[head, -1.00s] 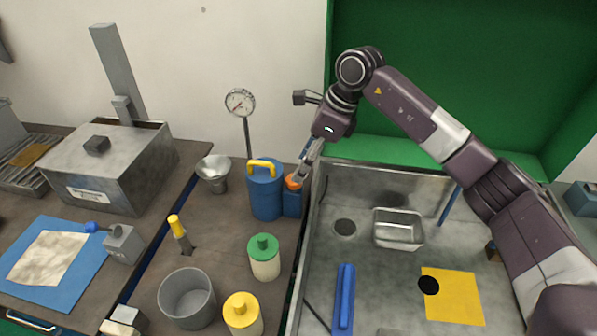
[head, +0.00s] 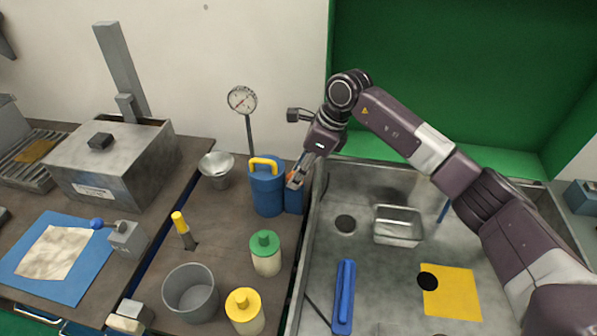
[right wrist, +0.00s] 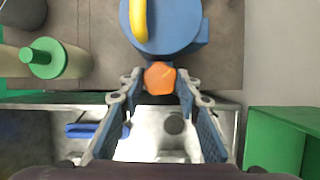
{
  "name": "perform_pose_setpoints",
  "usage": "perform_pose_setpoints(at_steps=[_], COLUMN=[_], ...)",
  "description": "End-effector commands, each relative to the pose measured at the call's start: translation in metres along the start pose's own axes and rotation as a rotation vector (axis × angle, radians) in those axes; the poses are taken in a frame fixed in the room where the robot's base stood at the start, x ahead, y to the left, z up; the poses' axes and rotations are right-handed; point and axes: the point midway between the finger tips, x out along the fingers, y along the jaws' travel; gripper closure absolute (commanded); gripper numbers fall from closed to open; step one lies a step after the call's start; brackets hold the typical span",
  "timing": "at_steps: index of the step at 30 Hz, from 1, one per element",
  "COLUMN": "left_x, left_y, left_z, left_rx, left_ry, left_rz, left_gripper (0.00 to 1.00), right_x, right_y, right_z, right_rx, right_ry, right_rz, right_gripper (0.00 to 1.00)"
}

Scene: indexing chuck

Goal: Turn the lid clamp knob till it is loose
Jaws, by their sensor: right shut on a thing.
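The orange knob (right wrist: 159,77) sits at the side of the blue can (head: 267,195), above a small blue block (head: 293,202). The can has a yellow handle (right wrist: 138,20) on top. My right gripper (head: 296,178) has come down on the knob from above. In the right wrist view, the two fingertips (right wrist: 160,80) stand on either side of the knob and are shut on it. In the head view the fingers hide most of the knob. I cannot see whether it is tight or loose. My left gripper is not in view.
A dial gauge on a post (head: 242,100) and a metal funnel (head: 217,166) stand left of and behind the can. A green-capped bottle (head: 265,255) stands in front. Right is a metal sink (head: 375,285) with a small steel pan (head: 398,226).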

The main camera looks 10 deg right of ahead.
Motion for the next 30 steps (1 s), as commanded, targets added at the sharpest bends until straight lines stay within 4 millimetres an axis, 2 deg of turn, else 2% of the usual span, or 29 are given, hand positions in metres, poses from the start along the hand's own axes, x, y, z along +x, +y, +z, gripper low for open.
perform_pose_setpoints(at_steps=[4, 10, 15, 27, 28, 30], left_x=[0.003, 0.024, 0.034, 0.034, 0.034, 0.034], left_y=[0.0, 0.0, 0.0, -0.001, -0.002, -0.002], left_z=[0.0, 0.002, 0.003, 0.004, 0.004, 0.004], left_rx=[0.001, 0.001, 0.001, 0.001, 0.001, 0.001], left_ry=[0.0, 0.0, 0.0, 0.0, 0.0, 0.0], left_rz=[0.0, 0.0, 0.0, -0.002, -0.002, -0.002], left_gripper=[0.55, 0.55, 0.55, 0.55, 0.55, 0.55], right_x=[0.001, 0.004, 0.002, -0.001, -0.001, -0.001], right_y=[-0.001, -0.003, -0.003, -0.002, -0.002, -0.002], right_z=[0.0, -0.002, 0.0, 0.001, 0.001, 0.001], right_rx=[-0.009, -0.12, -0.216, -0.245, -0.245, -0.245], right_ry=[0.0, 0.001, 0.0, -0.001, -0.001, -0.001], right_rz=[0.002, 0.046, 0.086, 0.101, 0.101, 0.101], right_gripper=[0.93, 0.93, 0.93, 0.93, 0.66, 0.58])
